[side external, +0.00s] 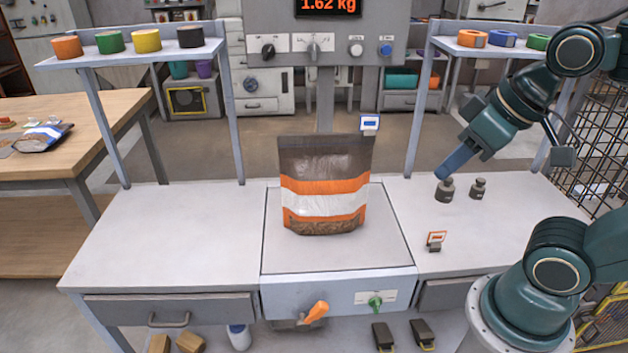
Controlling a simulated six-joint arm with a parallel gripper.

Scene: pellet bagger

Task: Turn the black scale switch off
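The black switch (268,51) is a dark knob at the left end of the row of controls on the grey control panel (290,75). The way it points is too small to read surely. Above it the display (327,7) is lit and reads 1.62 kg in orange. My gripper (456,162) is at the right, low over the white bench near two small dark weights, well right of and below the switch. It looks like a narrow blue end; its fingers cannot be told apart, and nothing is clearly held.
A brown, orange and white pellet bag (325,205) stands on the scale plate (285,255) below the panel. A grey lever (314,48), white knob (356,49) and blue knob (386,49) share the panel. Raised shelves (140,56) flank it. The left bench top is clear.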

